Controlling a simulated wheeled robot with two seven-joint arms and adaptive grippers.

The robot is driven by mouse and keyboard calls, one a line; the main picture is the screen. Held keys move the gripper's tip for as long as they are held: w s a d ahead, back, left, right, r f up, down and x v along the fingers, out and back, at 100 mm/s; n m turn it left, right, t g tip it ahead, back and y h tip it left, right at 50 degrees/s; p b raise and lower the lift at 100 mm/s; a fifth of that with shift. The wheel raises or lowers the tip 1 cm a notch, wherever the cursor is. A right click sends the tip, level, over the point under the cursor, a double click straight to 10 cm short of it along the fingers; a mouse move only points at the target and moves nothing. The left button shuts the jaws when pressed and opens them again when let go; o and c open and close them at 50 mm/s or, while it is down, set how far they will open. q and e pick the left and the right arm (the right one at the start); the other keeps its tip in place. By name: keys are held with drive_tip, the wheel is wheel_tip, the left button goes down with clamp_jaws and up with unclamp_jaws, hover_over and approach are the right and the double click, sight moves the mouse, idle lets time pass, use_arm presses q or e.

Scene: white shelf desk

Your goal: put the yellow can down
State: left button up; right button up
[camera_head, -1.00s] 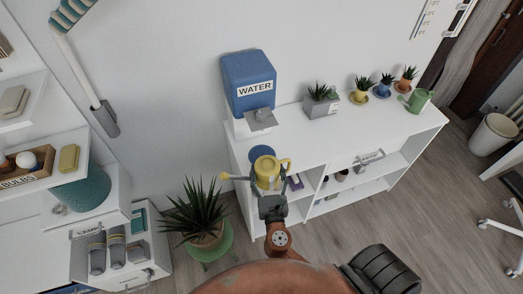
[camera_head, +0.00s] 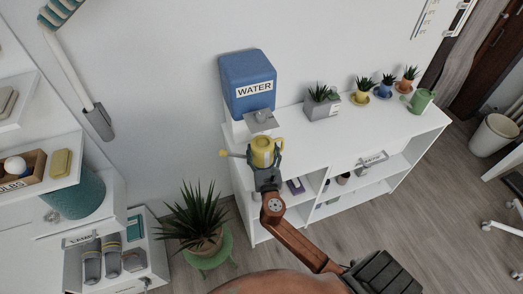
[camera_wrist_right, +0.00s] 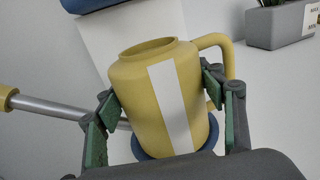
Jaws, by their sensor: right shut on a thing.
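The yellow watering can (camera_head: 263,149) is upright over the near left part of the white shelf desk (camera_head: 330,135), in front of the water dispenser. My right gripper (camera_head: 265,161) is shut on the can's body, one finger on each side. In the right wrist view the can (camera_wrist_right: 140,95) has a white stripe, its spout to the left and its handle to the right. A blue round mat (camera_wrist_right: 208,144) shows beneath the can. I cannot tell whether the can touches it. My left gripper is out of view.
The blue water dispenser (camera_head: 248,83) stands close behind the can. A grey planter (camera_head: 322,107), several small potted plants and a green watering can (camera_head: 421,101) are farther right. The desktop between is clear. A large potted plant (camera_head: 198,222) stands on the left.

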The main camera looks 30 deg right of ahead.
drive_tip(key=shift+f, duration=0.1)
drive_tip(key=o, duration=1.4)
drive_tip(key=shift+o, duration=0.2)
drive_tip(key=p+v, duration=0.1)
drive_tip(key=v, duration=1.1)
